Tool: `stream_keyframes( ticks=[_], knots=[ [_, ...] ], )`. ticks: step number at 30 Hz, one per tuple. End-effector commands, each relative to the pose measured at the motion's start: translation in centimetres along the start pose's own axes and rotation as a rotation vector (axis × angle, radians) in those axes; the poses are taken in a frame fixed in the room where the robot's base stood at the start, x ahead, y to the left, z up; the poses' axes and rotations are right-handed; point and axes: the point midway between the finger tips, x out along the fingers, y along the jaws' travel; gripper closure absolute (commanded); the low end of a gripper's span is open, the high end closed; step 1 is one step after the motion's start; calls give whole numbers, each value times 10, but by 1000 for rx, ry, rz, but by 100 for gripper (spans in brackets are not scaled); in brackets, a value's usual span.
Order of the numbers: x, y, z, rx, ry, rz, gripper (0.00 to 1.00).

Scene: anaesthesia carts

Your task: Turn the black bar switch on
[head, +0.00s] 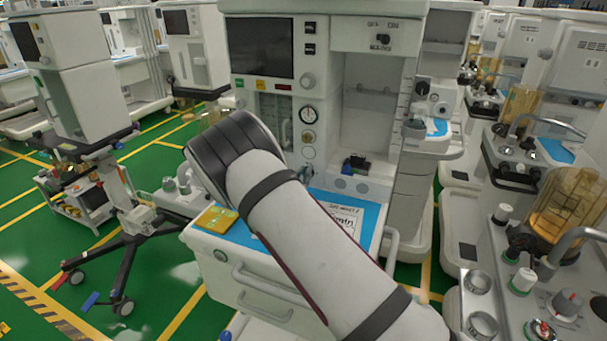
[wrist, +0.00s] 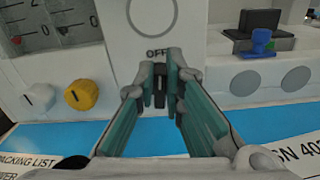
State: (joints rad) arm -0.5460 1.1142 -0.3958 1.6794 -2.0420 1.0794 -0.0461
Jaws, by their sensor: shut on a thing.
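The black bar switch (wrist: 160,84) shows in the wrist view as a small dark upright bar on the pale front panel of a cart, just below the printed word OFF. My gripper (wrist: 161,92), with teal-lined fingers, reaches toward the panel and is shut on the bar, one fingertip on each side. The fingers hide part of the switch. In the head view my arm crosses in front of the cart (head: 375,38) and hides my gripper.
A yellow knob (wrist: 81,95) and a white knob (wrist: 40,98) sit left of my fingers. A blue fitting (wrist: 258,44) is at the right. Below is a blue work surface (wrist: 268,122) with papers. Other carts stand on both sides.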

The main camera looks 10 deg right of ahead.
Motion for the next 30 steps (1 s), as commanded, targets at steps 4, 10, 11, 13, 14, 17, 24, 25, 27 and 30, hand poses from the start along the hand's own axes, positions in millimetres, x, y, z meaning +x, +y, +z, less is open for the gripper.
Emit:
stream_keyframes(
  ticks=[4, 10, 11, 13, 14, 17, 24, 25, 27, 30],
  knots=[
    [0, -3, 0, 109, 1, 0, 100],
    [0, -6, -1, 294, 2, -1, 100],
    [0, -7, -1, 323, 1, -1, 100],
    [0, -8, -2, 389, 1, -1, 100],
    [-1, -9, -2, 418, 1, 0, 100],
    [0, -10, -3, 513, 2, -1, 100],
    [-1, -14, -6, 742, 2, -1, 100],
    [-1, -14, -6, 770, 2, -2, 100],
    [0, -16, -7, 836, 1, -2, 100],
    [0, -17, -9, 931, 2, -1, 100]
  ],
)
